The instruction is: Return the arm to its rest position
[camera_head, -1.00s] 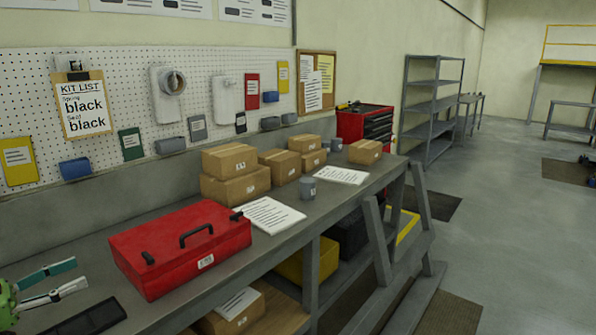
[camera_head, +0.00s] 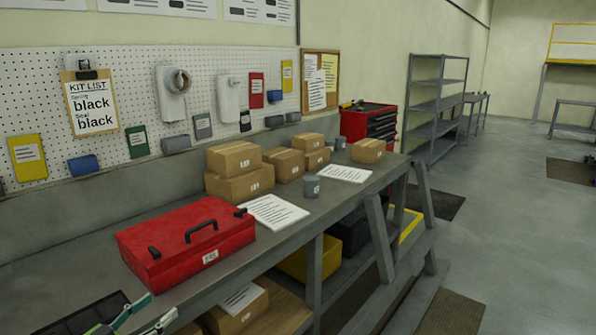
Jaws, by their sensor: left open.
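My left gripper (camera_head: 142,318) shows only in part at the bottom left edge of the head view. Its two fingers, one with a teal face, are spread apart with nothing between them. It is in front of the red toolbox (camera_head: 186,240), apart from it in the picture. The rest of the left arm is mostly cut off by the frame. My right gripper is not in view.
A black tray (camera_head: 88,315) lies at the front left. A pegboard (camera_head: 130,70) stands behind. The floor at right is open.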

